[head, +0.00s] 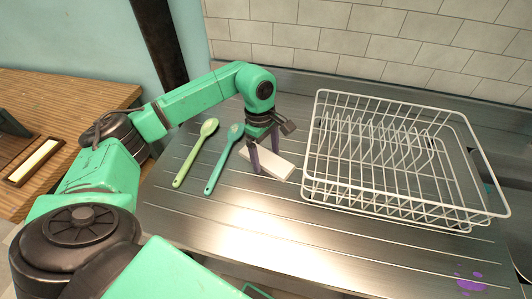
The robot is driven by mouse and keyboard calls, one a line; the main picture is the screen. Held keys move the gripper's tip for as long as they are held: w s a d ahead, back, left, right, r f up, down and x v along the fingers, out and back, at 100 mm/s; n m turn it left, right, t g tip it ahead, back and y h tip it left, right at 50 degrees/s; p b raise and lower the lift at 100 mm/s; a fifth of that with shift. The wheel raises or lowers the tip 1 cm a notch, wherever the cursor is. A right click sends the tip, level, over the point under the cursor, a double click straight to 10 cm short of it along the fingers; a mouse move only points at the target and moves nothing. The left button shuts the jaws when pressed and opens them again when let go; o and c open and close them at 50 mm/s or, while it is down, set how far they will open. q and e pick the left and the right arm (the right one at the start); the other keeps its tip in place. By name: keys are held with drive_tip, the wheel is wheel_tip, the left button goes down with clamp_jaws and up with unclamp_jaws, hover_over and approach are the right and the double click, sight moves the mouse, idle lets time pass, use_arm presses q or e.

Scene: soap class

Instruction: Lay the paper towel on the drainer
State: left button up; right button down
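The paper towel (283,169) is a small white, flat, block-like piece on the metal counter, left of the drainer. The drainer (318,128) is a white wire rack with a row of upright wires, on the right of the counter, and it looks empty. My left gripper (266,163) points down over the towel with its two dark fingers apart, one at the near side and one at the far side. Whether the fingers touch the towel is hard to tell. My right gripper is not in view.
A light green spoon (193,158) and a teal spoon (221,163) lie just left of the towel. A tiled wall (380,45) stands behind the counter. A purple stain (470,284) marks the front right. The counter's front middle (265,235) is clear.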

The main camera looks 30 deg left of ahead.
sight(262, 155)
use_arm(q)
drive_tip(key=shift+r, duration=0.15)
wheel_tip(262, 155, up, 12)
drive_tip(key=a+b, duration=0.1)
drive_tip(key=b, duration=0.1)
drive_tip(key=shift+w+a, duration=0.15)
drive_tip(key=shift+a, duration=0.05)
idle(0.3)
